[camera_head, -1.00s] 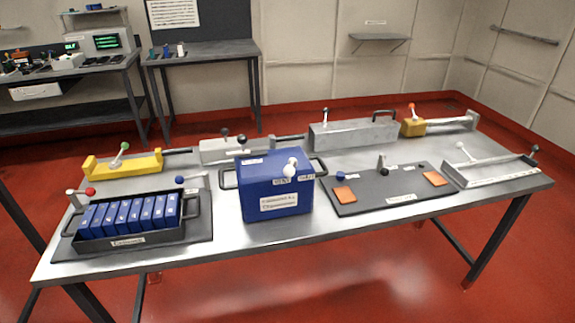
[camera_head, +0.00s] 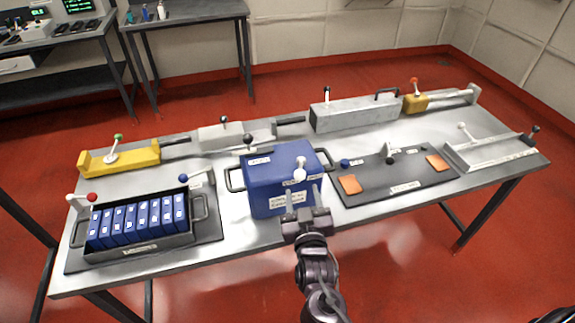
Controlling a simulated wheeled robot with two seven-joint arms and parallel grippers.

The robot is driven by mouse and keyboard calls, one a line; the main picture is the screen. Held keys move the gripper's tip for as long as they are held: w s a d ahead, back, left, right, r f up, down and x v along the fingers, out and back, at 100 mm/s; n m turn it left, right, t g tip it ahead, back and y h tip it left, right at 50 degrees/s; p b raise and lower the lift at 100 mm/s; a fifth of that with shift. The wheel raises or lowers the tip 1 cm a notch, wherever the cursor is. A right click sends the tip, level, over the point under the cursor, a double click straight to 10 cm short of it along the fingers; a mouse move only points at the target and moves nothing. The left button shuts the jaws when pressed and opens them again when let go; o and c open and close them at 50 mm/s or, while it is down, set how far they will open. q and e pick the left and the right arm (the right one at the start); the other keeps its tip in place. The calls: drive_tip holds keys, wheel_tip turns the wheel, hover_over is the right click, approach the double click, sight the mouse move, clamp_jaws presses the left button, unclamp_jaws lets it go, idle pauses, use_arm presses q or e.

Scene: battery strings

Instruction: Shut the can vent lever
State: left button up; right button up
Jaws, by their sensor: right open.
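The can is a blue box (camera_head: 262,180) with side handles and labels, standing at the front middle of the table. A white-knobbed lever (camera_head: 300,173) stands on its top near the front right; it looks like the vent lever, though its label is too small to read. My right gripper (camera_head: 303,193) is open, at the can's front right with its fingers up toward the white lever. I cannot tell whether it touches the can. The gripper hides part of the can's front label. My left gripper is not in view.
A black tray (camera_head: 140,248) of blue cells stands left of the can. A dark board (camera_head: 410,188) with orange pads lies to the right. Behind are a yellow fixture (camera_head: 120,158) and a grey box (camera_head: 355,113).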

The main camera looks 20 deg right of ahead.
sight(301, 180)
drive_tip(key=shift+w+d+r, duration=0.1)
drive_tip(key=shift+w+r, duration=0.1)
drive_tip(key=shift+w, duration=0.25)
drive_tip(key=w, duration=0.2)
drive_tip(key=w+p, duration=0.1)
drive_tip(key=w, duration=0.1)
drive_tip(key=w+d, duration=0.1)
drive_tip(key=w, duration=0.1)
drive_tip(key=shift+f+p, duration=0.15)
drive_tip(key=shift+p, duration=0.25)
drive_tip(key=shift+w, duration=0.1)
clamp_jaws()
